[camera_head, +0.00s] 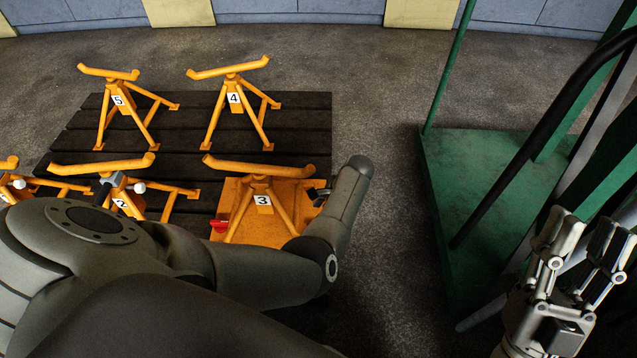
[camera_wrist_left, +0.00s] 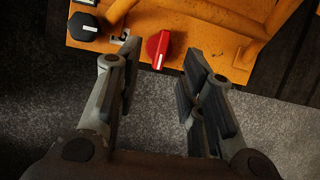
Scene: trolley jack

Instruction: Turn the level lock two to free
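In the left wrist view a red knob (camera_wrist_left: 159,47) with a white mark sits at the edge of an orange base. My left gripper (camera_wrist_left: 164,65) is open, its fingertips either side of the knob and apart from it. A black knob (camera_wrist_left: 82,27) with a white mark and a small metal latch (camera_wrist_left: 121,40) lie to the left. In the head view stand 3 (camera_head: 262,199) rises from an orange base (camera_head: 250,240) with a red knob (camera_head: 219,226) on its left edge; I cannot tell if it is the same knob. My left forearm hides part of that base. My right gripper (camera_head: 586,236) is open and empty.
Orange stands 4 (camera_head: 234,97) and 5 (camera_head: 118,100) stand on the dark slatted platform (camera_head: 300,122), with more stands at left. A green platform (camera_head: 470,180) with a dark rail stands at right, close to my right gripper. Grey floor lies between.

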